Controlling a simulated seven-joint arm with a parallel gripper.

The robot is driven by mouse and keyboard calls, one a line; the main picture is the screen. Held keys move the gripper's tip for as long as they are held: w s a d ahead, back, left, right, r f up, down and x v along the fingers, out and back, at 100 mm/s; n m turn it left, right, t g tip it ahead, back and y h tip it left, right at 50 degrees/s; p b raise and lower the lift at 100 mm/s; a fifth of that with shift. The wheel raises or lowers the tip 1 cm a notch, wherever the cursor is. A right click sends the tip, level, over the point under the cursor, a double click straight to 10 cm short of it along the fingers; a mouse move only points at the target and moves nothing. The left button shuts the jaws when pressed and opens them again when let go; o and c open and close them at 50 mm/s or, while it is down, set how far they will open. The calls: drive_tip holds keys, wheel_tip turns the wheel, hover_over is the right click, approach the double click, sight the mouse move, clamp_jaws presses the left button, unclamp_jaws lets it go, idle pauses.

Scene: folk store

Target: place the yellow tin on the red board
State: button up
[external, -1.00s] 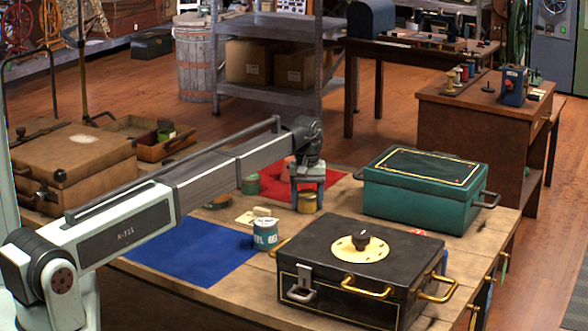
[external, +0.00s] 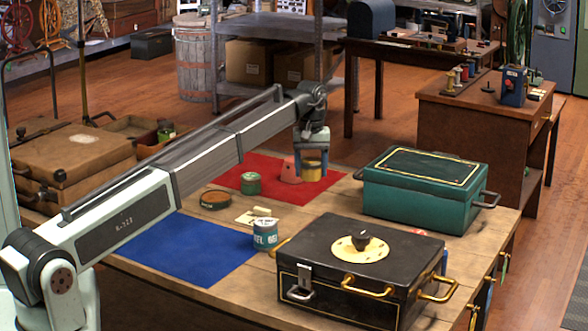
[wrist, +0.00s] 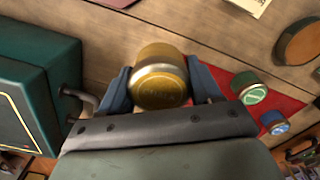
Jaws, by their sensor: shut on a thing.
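The yellow tin (external: 314,170) is held between the blue fingers of my gripper (external: 312,158), raised above the table. In the wrist view the tin (wrist: 160,78) sits between both fingertips of my gripper (wrist: 160,88), with wood showing beyond it. The red board (external: 275,191) lies flat at the far side of the table. In the external view the held tin overlaps the board's right part; its exact height is hard to tell. In the wrist view the red board (wrist: 288,103) shows right of the tin, partly hidden by my gripper.
A teal box (external: 425,195) is to the right, and a black box (external: 330,260) is in front.

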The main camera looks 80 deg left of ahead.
drive_tip(key=w+d+r+m, duration=0.1)
drive_tip(key=w+d, duration=0.3)
drive_tip(key=d, duration=0.6)
drive_tip(key=shift+w+d+r+m, duration=0.2)
drive_tip(key=shift+w+m, duration=0.1)
drive_tip(key=shift+w, duration=0.1)
drive_tip(key=d, duration=0.4)
drive_tip(key=shift+w+d+r, duration=0.25)
drive_tip(key=shift+w+d, duration=0.05)
drive_tip(key=shift+d, duration=0.1)
drive_tip(key=shift+n, duration=0.4)
drive_tip(key=shift+s+d+f, duration=0.3)
drive_tip(key=shift+d+f, duration=0.05)
drive_tip(key=shift+f, duration=1.3)
drive_tip(key=shift+s+d+f, duration=0.35)
drive_tip(key=shift+d+f, duration=0.05)
drive_tip(key=shift+f, duration=1.2)
drive_tip(key=shift+s+d+f, duration=0.3)
drive_tip(key=shift+d+f, duration=0.05)
drive_tip(key=shift+f, duration=1.3)
drive_tip(key=shift+f, duration=0.2)
drive_tip(key=o, duration=1.1)
wheel_tip(320, 180, up, 12)
drive_tip(key=shift+r, duration=0.2)
